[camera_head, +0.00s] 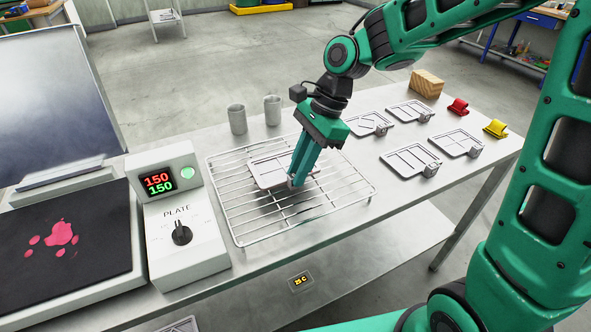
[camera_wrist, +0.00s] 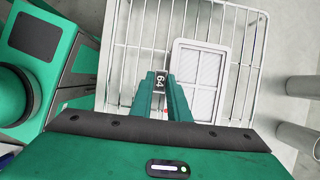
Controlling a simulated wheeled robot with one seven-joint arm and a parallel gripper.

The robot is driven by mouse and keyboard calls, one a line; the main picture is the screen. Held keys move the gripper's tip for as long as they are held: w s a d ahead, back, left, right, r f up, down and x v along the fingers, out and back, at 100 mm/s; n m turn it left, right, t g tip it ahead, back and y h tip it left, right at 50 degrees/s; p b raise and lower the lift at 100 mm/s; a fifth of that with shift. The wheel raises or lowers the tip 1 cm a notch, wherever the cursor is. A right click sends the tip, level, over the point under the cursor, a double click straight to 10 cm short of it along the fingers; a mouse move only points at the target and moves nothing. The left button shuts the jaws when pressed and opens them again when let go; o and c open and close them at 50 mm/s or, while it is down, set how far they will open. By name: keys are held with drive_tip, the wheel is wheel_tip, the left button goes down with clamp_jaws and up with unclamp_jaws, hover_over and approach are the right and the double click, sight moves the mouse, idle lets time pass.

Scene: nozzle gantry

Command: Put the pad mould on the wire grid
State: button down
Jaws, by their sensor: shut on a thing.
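The pad mould (camera_head: 262,174), a pale flat plate with a raised rim and divided panels, is over the wire grid (camera_head: 232,213) in the head view, toward its middle. My gripper (camera_head: 293,183) points down and is shut on the mould's near right end, where its handle is. In the wrist view the mould (camera_wrist: 207,67) lies flat over the grid (camera_wrist: 130,48), and a dark tag reading 64 (camera_wrist: 160,81) sits between my fingers (camera_wrist: 163,92). I cannot tell whether the mould touches the wires or hangs just above them. My fingers hide part of its handle end.
Several similar moulds (camera_head: 409,159) lie right of the grid. Two grey cups (camera_head: 237,119) stand behind it. A wooden block (camera_head: 426,83) and red and yellow clips (camera_head: 457,107) lie at the far right. The plate controller (camera_head: 177,215) and dark hot plate (camera_head: 62,262) are left.

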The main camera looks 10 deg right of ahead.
drive_tip(key=shift+f, duration=0.2)
drive_tip(key=c, duration=1.7)
unclamp_jaws()
drive_tip(key=shift+f, duration=0.1)
drive_tip(key=v, duration=1.2)
drive_tip(key=s+d+f+n+t+h, duration=0.1)
drive_tip(key=s+d+f+n, duration=0.15)
drive_tip(key=d, duration=0.55)
drive_tip(key=s+d+f+n+t+h, duration=0.1)
drive_tip(key=s+d, duration=0.3)
drive_tip(key=d, duration=0.3)
drive_tip(key=s+d+f+n, duration=0.1)
drive_tip(key=s+d, duration=0.2)
drive_tip(key=s, duration=0.2)
drive_tip(key=s+d+f+n+h, duration=0.1)
drive_tip(key=s+d+f+n, duration=0.1)
drive_tip(key=s+d, duration=0.2)
drive_tip(key=s+d+f+n+h, duration=0.1)
drive_tip(key=s+d+f+n, duration=0.1)
drive_tip(key=s+d, duration=0.2)
drive_tip(key=shift+s+d+g, duration=0.2)
drive_tip(key=shift+s+g, duration=0.2)
drive_tip(key=shift+s, duration=0.9)
